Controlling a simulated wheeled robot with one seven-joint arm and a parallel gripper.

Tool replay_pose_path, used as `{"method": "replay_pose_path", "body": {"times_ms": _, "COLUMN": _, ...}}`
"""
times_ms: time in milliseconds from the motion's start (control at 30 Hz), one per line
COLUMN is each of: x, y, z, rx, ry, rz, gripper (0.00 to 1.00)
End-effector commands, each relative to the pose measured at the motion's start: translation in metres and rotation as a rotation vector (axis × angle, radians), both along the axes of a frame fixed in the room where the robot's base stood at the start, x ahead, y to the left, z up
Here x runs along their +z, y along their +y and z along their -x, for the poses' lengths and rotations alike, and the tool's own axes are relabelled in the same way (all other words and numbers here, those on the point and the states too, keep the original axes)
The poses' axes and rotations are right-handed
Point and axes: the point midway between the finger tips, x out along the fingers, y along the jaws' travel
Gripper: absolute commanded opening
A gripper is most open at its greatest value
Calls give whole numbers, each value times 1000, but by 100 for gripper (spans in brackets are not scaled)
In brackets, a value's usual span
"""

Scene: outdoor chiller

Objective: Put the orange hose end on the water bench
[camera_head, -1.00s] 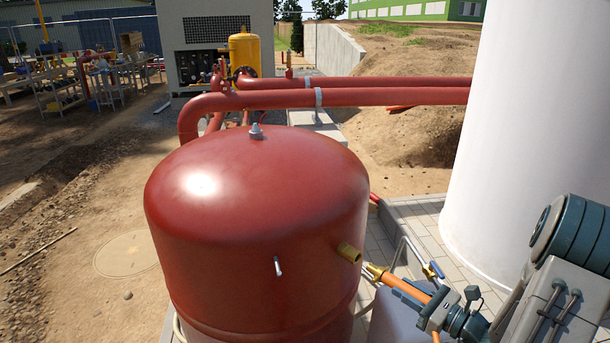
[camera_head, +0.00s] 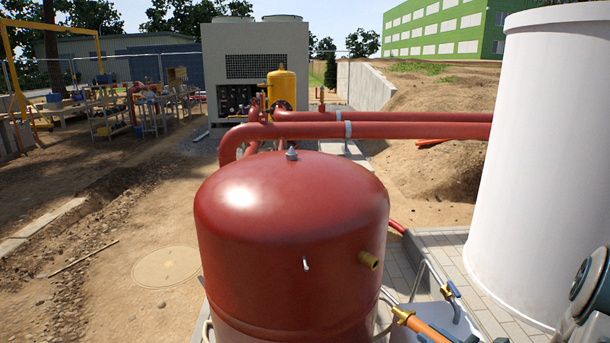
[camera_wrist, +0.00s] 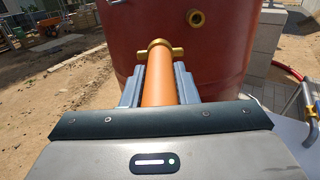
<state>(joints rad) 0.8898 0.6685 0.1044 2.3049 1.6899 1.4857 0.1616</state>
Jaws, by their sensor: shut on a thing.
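The orange hose end (camera_wrist: 158,80) is an orange tube with a brass winged fitting at its tip. My gripper (camera_wrist: 157,88) is shut on the tube, one grey finger on each side, with the fitting beyond the fingertips. In the head view the hose end (camera_head: 428,332) shows at the bottom edge, right of the red tank and apart from the tank's brass port (camera_head: 369,260). Several work benches (camera_head: 140,108) stand far off at the back left; I cannot tell which is the water bench.
The red tank (camera_head: 290,220) stands close in front, with red pipes (camera_head: 420,130) behind it. A large white tank (camera_head: 530,170) is at right. Open dirt ground (camera_head: 120,230) lies at left, with a rubble trench.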

Motion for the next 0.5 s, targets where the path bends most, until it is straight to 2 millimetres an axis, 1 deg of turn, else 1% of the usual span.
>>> {"method": "replay_pose_path", "body": {"times_ms": 33, "x": -4, "y": 9, "z": -6, "rx": 2, "ry": 0, "rz": -2, "gripper": 0}}
{"method": "replay_pose_path", "body": {"times_ms": 267, "x": -25, "y": 41, "z": -28, "rx": -29, "ry": 2, "rz": -5, "gripper": 0}}
{"method": "replay_pose_path", "body": {"times_ms": 367, "x": -38, "y": 60, "z": -39, "rx": -48, "ry": 4, "rz": -5, "gripper": 0}}
{"method": "replay_pose_path", "body": {"times_ms": 500, "x": -62, "y": 94, "z": -52, "rx": -81, "ry": 6, "rz": -7, "gripper": 0}}
